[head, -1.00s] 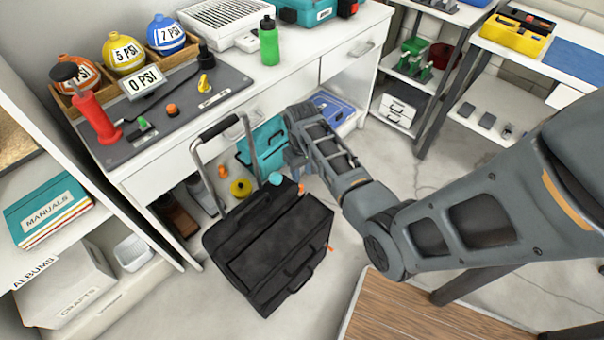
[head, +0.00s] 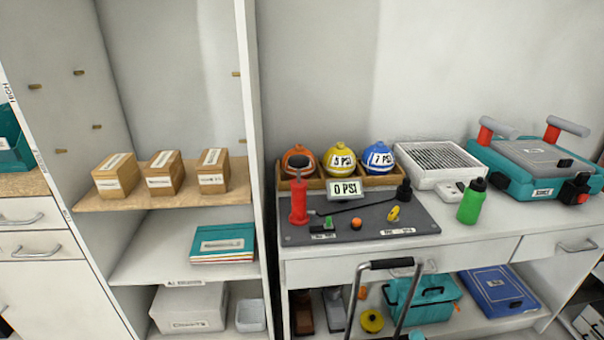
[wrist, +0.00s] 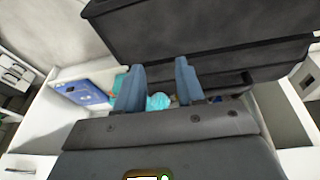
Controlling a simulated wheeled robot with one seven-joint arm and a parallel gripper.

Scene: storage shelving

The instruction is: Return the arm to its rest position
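My gripper (wrist: 160,88) shows in the wrist view with its two blue-grey fingers apart and nothing visible held between them. A round teal thing (wrist: 158,102) shows beyond and between the fingers, apart from them as far as I can tell. A black case (wrist: 200,30) fills the top of the wrist view, close to the gripper. In the head view my arm and gripper are out of sight. Only the trolley handle (head: 390,264) of the black case shows at the bottom of the head view.
A white workbench (head: 440,258) holds orange, yellow and blue balls, a red pump (head: 298,205), a green bottle (head: 472,202) and a teal case (head: 530,180). A teal toolbox (head: 425,300) and a blue case (head: 497,290) lie below. A shelf unit (head: 130,200) with wooden boxes stands left.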

